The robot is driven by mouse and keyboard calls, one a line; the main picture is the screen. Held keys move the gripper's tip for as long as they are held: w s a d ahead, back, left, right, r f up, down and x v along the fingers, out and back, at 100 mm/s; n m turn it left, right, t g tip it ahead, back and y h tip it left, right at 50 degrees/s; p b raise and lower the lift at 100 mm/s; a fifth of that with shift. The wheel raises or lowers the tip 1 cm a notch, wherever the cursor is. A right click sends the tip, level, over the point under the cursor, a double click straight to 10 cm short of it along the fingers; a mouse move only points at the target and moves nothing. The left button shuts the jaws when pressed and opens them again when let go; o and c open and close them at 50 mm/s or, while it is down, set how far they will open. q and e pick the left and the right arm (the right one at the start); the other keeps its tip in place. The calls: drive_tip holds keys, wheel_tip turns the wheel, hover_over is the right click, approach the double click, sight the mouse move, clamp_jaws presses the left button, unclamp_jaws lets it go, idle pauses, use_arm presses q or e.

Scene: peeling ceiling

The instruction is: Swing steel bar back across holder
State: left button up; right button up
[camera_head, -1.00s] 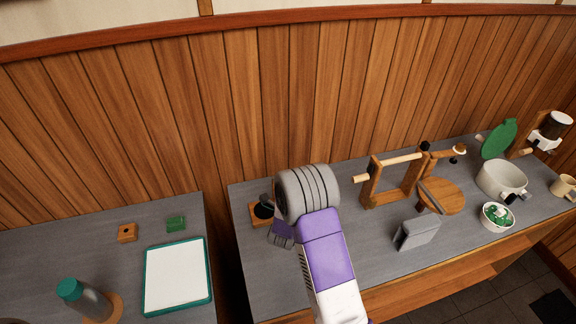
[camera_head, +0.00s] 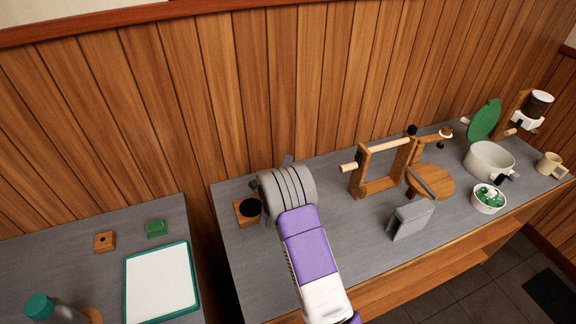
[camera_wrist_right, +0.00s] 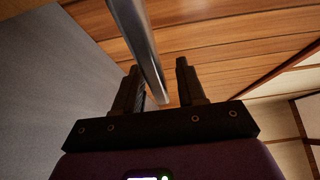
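A shiny steel bar (camera_wrist_right: 139,38) runs down from the top edge of the right wrist view into the gap between the black fingers of my right gripper (camera_wrist_right: 159,66). The fingers are apart. The bar lies nearer the left finger, with a clear gap to the right one; I cannot tell if it touches the left finger. In the head view my grey wrist and purple forearm cover most of this gripper and the bar. A wooden block with a black round top (camera_head: 247,209) sits just left of the wrist; I cannot tell if it belongs to the holder. My left gripper is out of view.
A wooden frame with a light rod (camera_head: 384,187), a grey upright block (camera_head: 411,219), a round wooden board (camera_head: 438,181), a white pot (camera_head: 489,161) and a bowl (camera_head: 488,203) stand to the right. A green-edged white tray (camera_head: 160,285) lies on the left counter. The wall is close behind.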

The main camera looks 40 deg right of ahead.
drive_tip(key=shift+w+d, duration=0.25)
drive_tip(key=shift+d, duration=0.1)
drive_tip(key=shift+c, duration=0.5)
clamp_jaws()
